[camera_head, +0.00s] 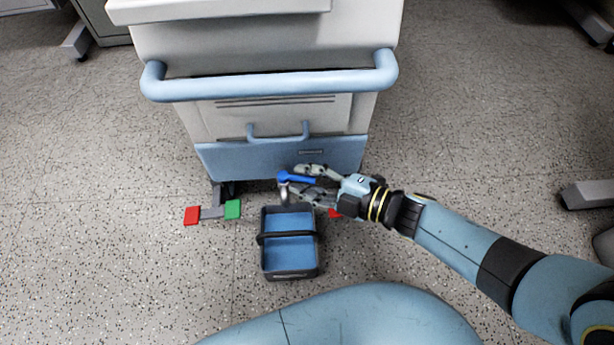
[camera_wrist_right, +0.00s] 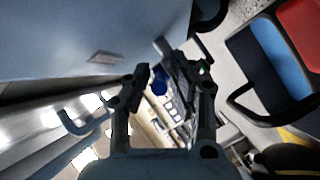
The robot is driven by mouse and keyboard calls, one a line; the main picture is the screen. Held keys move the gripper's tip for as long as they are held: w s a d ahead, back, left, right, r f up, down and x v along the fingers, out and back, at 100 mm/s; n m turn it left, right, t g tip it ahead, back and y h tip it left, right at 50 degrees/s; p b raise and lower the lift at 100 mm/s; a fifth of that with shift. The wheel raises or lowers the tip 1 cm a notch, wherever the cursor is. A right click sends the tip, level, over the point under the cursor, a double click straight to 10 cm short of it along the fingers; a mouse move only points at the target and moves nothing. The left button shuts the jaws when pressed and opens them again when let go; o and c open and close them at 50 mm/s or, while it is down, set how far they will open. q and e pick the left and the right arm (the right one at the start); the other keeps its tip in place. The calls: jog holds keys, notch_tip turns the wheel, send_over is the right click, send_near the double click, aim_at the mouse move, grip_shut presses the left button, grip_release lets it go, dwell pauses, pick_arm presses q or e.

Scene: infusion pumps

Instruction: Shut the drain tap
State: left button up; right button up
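The drain tap has a blue lever (camera_head: 296,177) and a short metal spout (camera_head: 284,194), low on the front of the white and blue machine. The lever lies roughly sideways, pointing right toward my gripper. My right gripper (camera_head: 304,181) comes in from the right with its fingers apart, one finger on each side of the lever. In the right wrist view a blue piece (camera_wrist_right: 160,84), likely the lever, shows between the parted fingers (camera_wrist_right: 165,75). I cannot tell whether either finger touches it. My left gripper is not in view.
A dark bin (camera_head: 290,274) with a blue inside and a black handle stands on the floor below the spout. Red (camera_head: 192,215) and green (camera_head: 232,209) pedals are left of it. A light-blue rail (camera_head: 270,85) crosses the machine above.

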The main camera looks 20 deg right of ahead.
grip_shut()
jog(key=shift+w+d+r+n+g+y, duration=0.1)
jog(key=shift+w+d+n+g+y, duration=0.05)
jog(key=shift+w+n+g+y, duration=0.2)
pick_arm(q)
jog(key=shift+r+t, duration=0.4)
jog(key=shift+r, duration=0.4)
pick_arm(e)
jog(key=shift+w+d+n+g+y, duration=0.1)
jog(key=shift+w+n+g+y, duration=0.05)
jog(key=shift+n+g+y, duration=0.85)
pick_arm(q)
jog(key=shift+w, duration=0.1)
pick_arm(e)
grip_release()
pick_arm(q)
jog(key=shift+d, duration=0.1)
